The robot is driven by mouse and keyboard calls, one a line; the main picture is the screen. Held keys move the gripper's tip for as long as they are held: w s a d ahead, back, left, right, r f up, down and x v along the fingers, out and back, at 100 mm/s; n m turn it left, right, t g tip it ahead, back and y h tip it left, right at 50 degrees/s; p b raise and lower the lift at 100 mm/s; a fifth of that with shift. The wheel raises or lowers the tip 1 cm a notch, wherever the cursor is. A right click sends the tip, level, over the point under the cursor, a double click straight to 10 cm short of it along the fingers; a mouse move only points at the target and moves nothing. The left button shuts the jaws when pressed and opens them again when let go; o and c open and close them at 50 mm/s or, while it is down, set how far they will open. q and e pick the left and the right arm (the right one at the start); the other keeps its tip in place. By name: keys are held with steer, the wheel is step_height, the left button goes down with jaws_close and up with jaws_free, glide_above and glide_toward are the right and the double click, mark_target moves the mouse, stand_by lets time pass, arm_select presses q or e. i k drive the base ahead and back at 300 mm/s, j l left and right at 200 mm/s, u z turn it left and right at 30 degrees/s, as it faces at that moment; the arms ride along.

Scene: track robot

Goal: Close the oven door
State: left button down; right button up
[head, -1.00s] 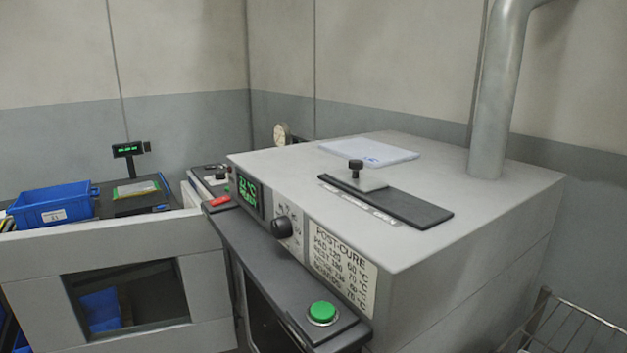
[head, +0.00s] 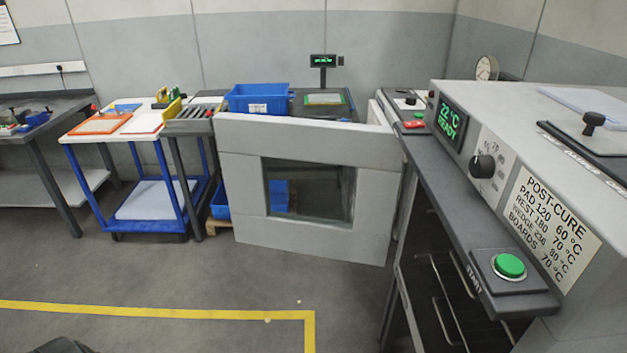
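The oven (head: 560,255) stands at the right with a grey body. Its display (head: 452,122) reads 22 °C READY. The oven door (head: 320,235) is a grey panel with a window, standing wide open. It extends left from the far side of the oven's front, where its edge meets the oven. The dark oven opening (head: 440,290) shows wire racks inside. Neither gripper is in view; only a dark shape, perhaps part of me, shows at the bottom left edge.
A green START button (head: 510,265) sits on a ledge below the post-cure label. Blue bin (head: 258,98) and scale stand behind the door. A blue cart (head: 150,200) and a workbench (head: 40,150) are at left. Floor before the door is clear, with a yellow line (head: 150,310).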

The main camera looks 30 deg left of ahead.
mark_target(244, 141)
steer(key=i+j+u, duration=0.15)
steer(key=j+u, duration=0.25)
steer(key=i+j+u, duration=0.2)
steer(key=j+u, duration=0.15)
steer(key=j, duration=0.15)
steer(key=i+j+u, duration=0.2)
steer(key=j+u, duration=0.2)
steer(key=i+j+u, duration=0.75)
steer(key=i+u, duration=0.4)
steer(key=i+z, duration=0.45)
steer(key=i+j+z, duration=0.25)
steer(key=i+z, duration=0.35)
steer(key=z, duration=0.35)
steer(key=i+z, duration=0.2)
steer(key=z, duration=0.3)
steer(key=i+j+z, duration=0.1)
steer(key=z, duration=0.35)
steer(key=i+j+z, duration=0.15)
steer(key=z, duration=0.35)
steer(key=i+j+z, duration=0.1)
steer(key=z, duration=0.4)
steer(key=j, duration=0.1)
